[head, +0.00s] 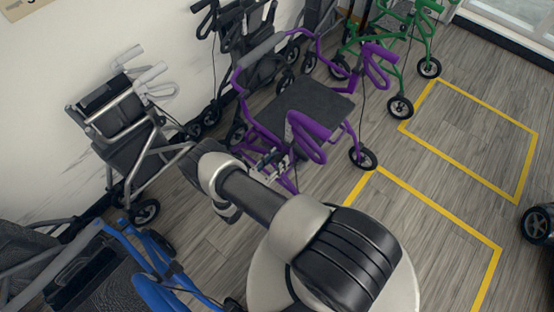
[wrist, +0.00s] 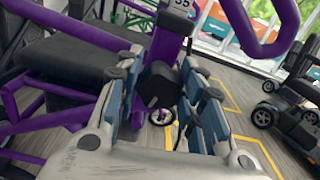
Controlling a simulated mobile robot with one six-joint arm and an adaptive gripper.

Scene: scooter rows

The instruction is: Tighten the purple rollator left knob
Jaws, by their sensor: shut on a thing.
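The purple rollator (head: 322,98) stands near the middle of the head view, with a dark seat and purple frame. My gripper (head: 270,163) is at its near side, low beside the frame below the near purple handle. In the wrist view my gripper (wrist: 165,88) has its blue-grey pads on both sides of a black knob (wrist: 157,84) on a purple upright tube. The gripper is shut on this knob. In the head view my arm and gripper hide the knob.
A grey rollator (head: 125,135) stands at left, a blue one (head: 158,285) at lower left and a green one (head: 420,40) behind at right. A black one (head: 255,70) stands by the wall. The yellow-marked floor (head: 475,140) at right is clear. A dark scooter (wrist: 290,110) stands at right.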

